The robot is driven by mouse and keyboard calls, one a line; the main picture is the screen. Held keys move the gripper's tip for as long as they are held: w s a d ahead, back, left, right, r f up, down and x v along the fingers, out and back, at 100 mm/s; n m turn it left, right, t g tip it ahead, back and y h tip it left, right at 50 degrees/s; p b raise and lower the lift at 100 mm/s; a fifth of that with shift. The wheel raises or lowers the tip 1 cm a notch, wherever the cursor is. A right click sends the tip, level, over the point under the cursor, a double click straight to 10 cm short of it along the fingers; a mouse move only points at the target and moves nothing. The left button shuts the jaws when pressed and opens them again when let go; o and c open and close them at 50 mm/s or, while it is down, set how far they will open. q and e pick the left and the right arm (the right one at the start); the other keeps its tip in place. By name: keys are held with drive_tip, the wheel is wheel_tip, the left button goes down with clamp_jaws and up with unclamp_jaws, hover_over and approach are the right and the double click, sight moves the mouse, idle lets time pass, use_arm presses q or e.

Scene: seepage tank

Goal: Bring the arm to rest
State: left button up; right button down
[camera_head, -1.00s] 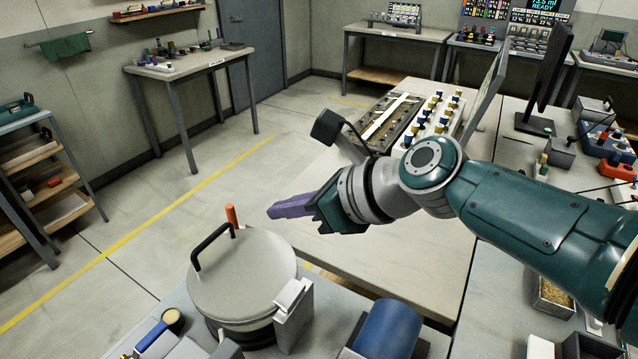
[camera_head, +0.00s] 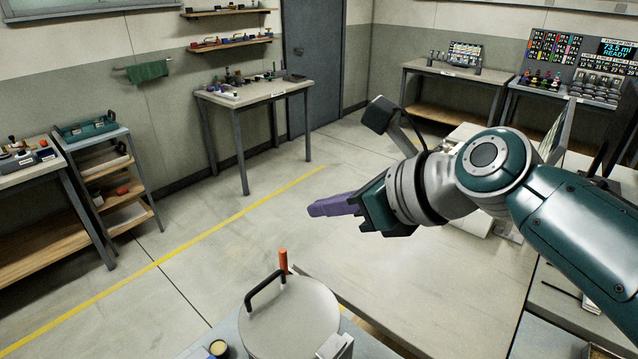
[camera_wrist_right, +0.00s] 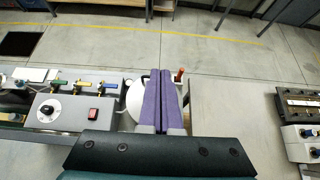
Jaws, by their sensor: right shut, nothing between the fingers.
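My right gripper (camera_head: 312,209) shows in the head view with purple fingers pointing left, held in the air above the pale table. Its fingers are shut with nothing between them. In the right wrist view the two purple fingers of the same gripper (camera_wrist_right: 161,78) lie side by side. They cover part of the round lidded vessel there. My left gripper is in neither view.
A round lidded vessel (camera_head: 290,318) with a black handle stands below the gripper, beside an orange-red upright piece (camera_head: 283,261). The pale table (camera_head: 440,285) is largely bare under my arm. A panel with coloured valves (camera_wrist_right: 75,105) lies left of the fingers. Open floor (camera_head: 215,230) lies beyond.

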drive_tip(key=shift+w+a+r, duration=0.1)
drive_tip(key=shift+r, duration=0.65)
drive_tip(key=s+d+r+n+g+h+p, duration=0.1)
drive_tip(key=s+d+n+p, duration=0.3)
drive_tip(key=s+n, duration=0.5)
drive_tip(key=s+d+r+n+g+h+p, duration=0.2)
drive_tip(key=s+d+r+n+h+p, duration=0.2)
drive_tip(key=s+n, duration=0.6)
drive_tip(key=s+d+r+n+g+h+p, duration=0.1)
drive_tip(key=s+d+r+n+h+p, duration=0.1)
drive_tip(key=s+d+n, duration=0.4)
drive_tip(key=s+r+n+p, duration=0.1)
drive_tip(key=s+n+p, duration=0.1)
drive_tip(key=s+n, duration=0.2)
drive_tip(key=shift+s+d+r+h, duration=0.15)
drive_tip(key=shift+s+d+h, duration=0.15)
drive_tip(key=shift+s, duration=0.55)
